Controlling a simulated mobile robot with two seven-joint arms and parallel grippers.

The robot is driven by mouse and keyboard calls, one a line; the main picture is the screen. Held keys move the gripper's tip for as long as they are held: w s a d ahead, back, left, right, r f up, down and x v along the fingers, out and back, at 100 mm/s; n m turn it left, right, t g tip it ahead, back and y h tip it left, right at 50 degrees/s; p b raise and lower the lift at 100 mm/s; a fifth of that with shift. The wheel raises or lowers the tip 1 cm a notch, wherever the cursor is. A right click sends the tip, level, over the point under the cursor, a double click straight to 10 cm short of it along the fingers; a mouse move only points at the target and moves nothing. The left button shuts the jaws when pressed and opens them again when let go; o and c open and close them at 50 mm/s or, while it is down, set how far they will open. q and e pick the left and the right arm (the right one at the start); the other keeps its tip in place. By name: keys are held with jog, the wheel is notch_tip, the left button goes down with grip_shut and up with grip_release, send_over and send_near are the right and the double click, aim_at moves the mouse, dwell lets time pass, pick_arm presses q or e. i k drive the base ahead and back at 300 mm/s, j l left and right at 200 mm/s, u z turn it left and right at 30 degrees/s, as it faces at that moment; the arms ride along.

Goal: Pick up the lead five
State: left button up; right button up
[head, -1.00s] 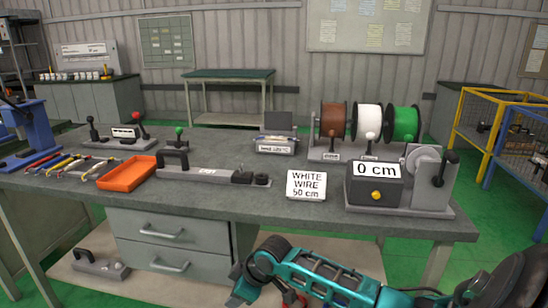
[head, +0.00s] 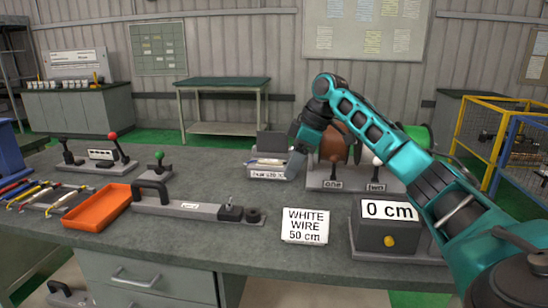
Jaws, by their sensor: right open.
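A small grey box (head: 260,174) stands on the workbench below the middle of the head view. Its front label seems to begin with "lead", but the rest is too small to read. Pale thin pieces (head: 268,162) lie in its top; I cannot tell which one is lead five. My right gripper (head: 295,163) is open and points down at the right end of this box. It is close to the box, and I cannot tell whether they touch. My left gripper is not in view.
Wire spools (head: 330,150) stand right of the box, partly behind my right arm. A "0 cm" device (head: 375,238) and a "WHITE WIRE 50 cm" sign (head: 305,226) stand in front. An orange tray (head: 97,208) and lever tool (head: 190,207) lie left. Bare bench (head: 215,170) lies left of the box.

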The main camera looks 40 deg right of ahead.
aim_at(268, 162)
jog(key=i+l, duration=0.35)
jog(key=l, duration=0.2)
jog(key=i+l, duration=0.35)
jog(key=l, duration=0.15)
